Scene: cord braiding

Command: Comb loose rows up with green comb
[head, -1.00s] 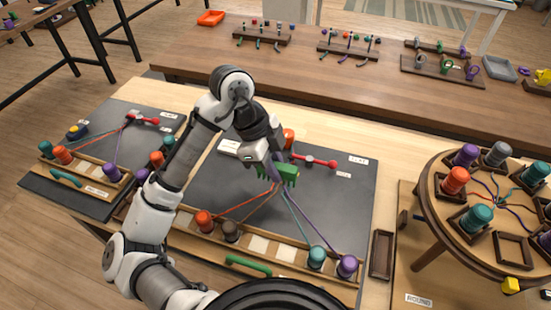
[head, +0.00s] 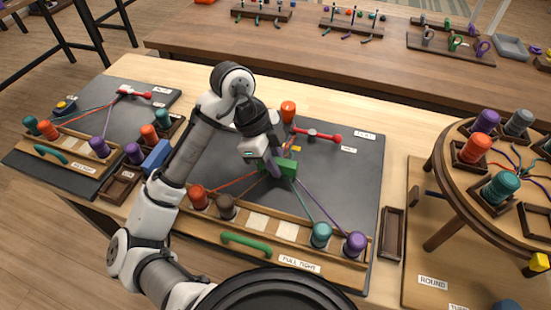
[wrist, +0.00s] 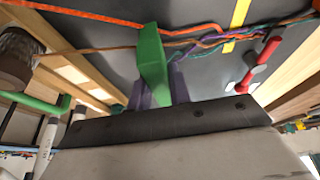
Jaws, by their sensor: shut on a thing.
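My gripper (head: 274,170) is shut on the green comb (head: 289,168) above the dark board (head: 345,170) in the middle. In the wrist view the comb (wrist: 152,65) stands up from the fingers, close to the cords. An orange cord (head: 230,183) and a purple cord (head: 318,205) run from the braid to bobbins on the front rail. In the wrist view the braid (wrist: 215,38) lies beside the comb and crosses a yellow strip (wrist: 238,15). Whether the comb's teeth touch the cords cannot be told.
A red clamp (head: 318,136) sits at the board's back, with an orange bobbin (head: 288,110) near it. Brown (head: 227,207), teal (head: 321,234) and purple bobbins (head: 355,244) stand on the front rail. A round braiding stand (head: 450,190) is at right; a second board (head: 75,165) is at left.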

